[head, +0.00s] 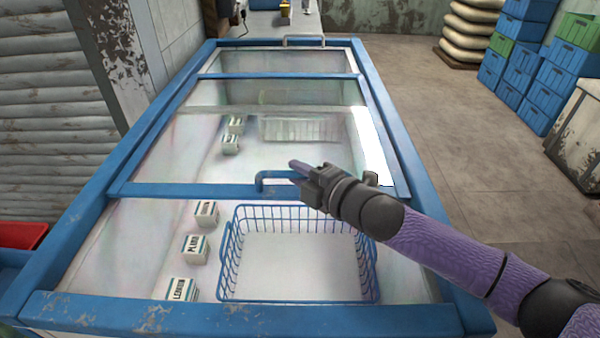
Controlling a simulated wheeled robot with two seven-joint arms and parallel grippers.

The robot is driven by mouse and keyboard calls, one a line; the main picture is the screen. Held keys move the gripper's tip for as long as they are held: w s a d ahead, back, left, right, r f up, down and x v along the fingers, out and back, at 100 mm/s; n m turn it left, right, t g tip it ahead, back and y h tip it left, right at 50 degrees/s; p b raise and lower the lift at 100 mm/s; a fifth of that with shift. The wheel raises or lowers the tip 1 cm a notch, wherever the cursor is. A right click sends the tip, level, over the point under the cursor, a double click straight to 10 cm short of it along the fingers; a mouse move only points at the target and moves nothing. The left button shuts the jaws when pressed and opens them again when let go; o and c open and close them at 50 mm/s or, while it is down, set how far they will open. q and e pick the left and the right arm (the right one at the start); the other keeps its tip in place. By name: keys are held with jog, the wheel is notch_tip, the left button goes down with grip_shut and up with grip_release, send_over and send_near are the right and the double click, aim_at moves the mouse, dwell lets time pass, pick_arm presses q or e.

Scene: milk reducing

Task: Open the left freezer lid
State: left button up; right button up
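The freezer (90,222) is a long blue-framed chest with glass lids, running away from me. A blue-framed glass lid (160,190) covers its middle, with a blue bar handle (262,183) on its near edge. A farther glass lid section (285,62) has a pale handle (303,40) at the far end. The near part of the chest is uncovered. My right gripper (300,172) is at the right part of the near handle, its arm coming from the lower right. Its finger gap is too hidden to read. My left gripper is out of view.
Inside the near part are a blue wire basket (228,262) and several white cartons (196,249). Blue crates (540,105) and stacked sacks (468,30) stand at the right. A red tray (20,235) is at the left edge. The floor (455,150) right of the freezer is clear.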

grip_shut()
dwell(1.1)
